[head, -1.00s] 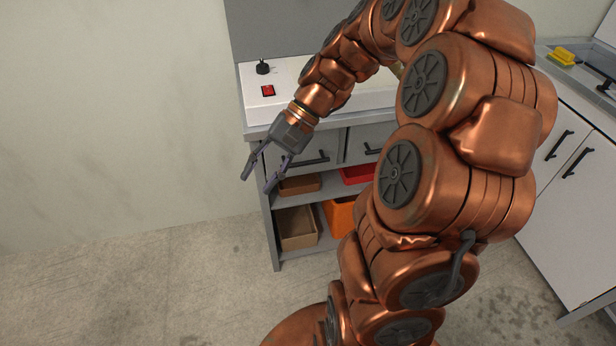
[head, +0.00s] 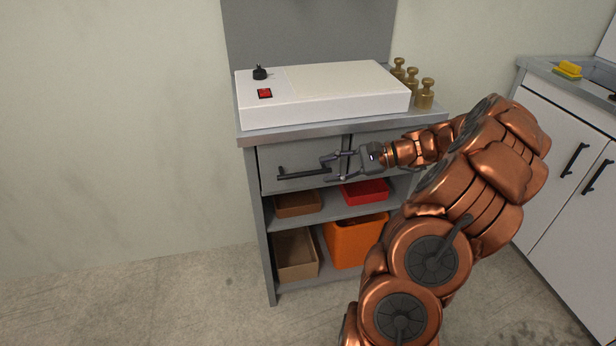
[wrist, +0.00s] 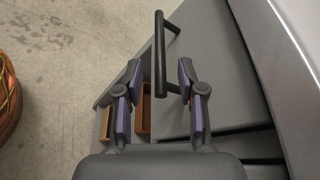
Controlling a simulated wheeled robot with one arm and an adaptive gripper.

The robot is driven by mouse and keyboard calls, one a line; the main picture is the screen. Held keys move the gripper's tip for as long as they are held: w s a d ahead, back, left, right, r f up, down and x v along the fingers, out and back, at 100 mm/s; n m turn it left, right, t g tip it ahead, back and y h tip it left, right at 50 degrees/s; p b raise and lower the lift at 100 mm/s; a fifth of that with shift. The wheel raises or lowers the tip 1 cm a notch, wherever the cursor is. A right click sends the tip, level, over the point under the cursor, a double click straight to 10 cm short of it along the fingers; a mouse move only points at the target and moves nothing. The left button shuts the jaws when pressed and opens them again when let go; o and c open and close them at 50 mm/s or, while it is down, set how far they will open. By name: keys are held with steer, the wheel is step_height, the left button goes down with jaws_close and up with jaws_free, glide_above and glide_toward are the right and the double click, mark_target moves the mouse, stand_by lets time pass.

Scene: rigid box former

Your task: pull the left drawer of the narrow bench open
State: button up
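The narrow bench (head: 262,215) has a grey left drawer (head: 272,157), which looks shut, with a dark bar handle (head: 303,173). My gripper (head: 326,170) is at the right end of this handle, coming from the right. In the wrist view the handle (wrist: 159,50) runs lengthwise, with its near end between the two spread fingers of my gripper (wrist: 159,78). Gaps show on both sides of the bar, so the fingers are open and not pressing on it. My forearm hides most of the right drawer.
On the bench top are a white box-like machine (head: 335,88) with a red switch and brass weights (head: 425,95). Below are a red bin (head: 365,192), an orange bin (head: 355,240) and brown boxes (head: 297,255). White cabinets (head: 560,150) stand right; the floor at left is clear.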

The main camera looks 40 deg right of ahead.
mark_target(313, 173)
steer(key=shift+b+x, duration=0.35)
steer(key=shift+x, duration=2.8)
jaws_close()
steer(key=shift+s, duration=0.1)
